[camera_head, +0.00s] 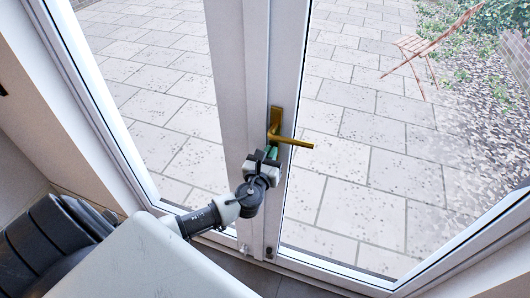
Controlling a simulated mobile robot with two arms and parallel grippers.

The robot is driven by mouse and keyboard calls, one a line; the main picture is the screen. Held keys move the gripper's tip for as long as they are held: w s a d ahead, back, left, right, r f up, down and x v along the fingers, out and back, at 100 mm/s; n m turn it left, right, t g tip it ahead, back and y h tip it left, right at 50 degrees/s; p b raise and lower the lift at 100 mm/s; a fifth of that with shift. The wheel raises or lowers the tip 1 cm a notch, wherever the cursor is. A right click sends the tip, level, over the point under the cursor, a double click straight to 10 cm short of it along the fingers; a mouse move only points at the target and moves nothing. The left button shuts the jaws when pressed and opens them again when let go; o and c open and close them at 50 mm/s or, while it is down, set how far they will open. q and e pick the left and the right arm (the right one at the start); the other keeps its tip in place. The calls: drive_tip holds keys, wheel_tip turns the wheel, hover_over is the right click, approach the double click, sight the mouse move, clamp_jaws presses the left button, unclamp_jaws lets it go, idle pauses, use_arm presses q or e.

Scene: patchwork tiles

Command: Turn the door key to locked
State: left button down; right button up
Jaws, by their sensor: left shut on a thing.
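The white glazed door (228,60) stands closed in the head view, with a brass lever handle (291,141) on its back plate (276,118). The handle points to the right, tilted slightly down. My left gripper (268,155) is just below the handle, at the lower part of the plate. It is shut on a small greenish thing, likely the door key (272,152), of which only a sliver shows. The key's angle and the keyhole are hidden by the gripper. My right gripper is not in view.
Glass panes with white frames flank the door's middle post. A small fitting (245,249) sits low on the door. A paved patio (370,180) and a reddish folding chair (415,47) lie outside, beyond the glass. A pale wall is at the left.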

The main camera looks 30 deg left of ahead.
use_arm(q)
drive_tip(key=shift+s+a+f+n+b, duration=0.1)
drive_tip(key=shift+a+f+n+b, duration=0.15)
drive_tip(key=shift+n+b, duration=1.85)
drive_tip(key=shift+s+a+f+n+b, duration=0.2)
drive_tip(key=shift+n+b, duration=0.25)
drive_tip(key=shift+n, duration=3.25)
drive_tip(key=shift+w+a+f+n+b, duration=0.25)
drive_tip(key=shift+n+b, duration=1.05)
drive_tip(key=shift+n, duration=1.6)
drive_tip(key=shift+s+d, duration=0.1)
drive_tip(key=c, duration=1.3)
unclamp_jaws()
drive_tip(key=shift+s+r, duration=0.1)
drive_tip(key=shift+r, duration=0.05)
drive_tip(key=b+v, duration=0.2)
drive_tip(key=v, duration=0.9)
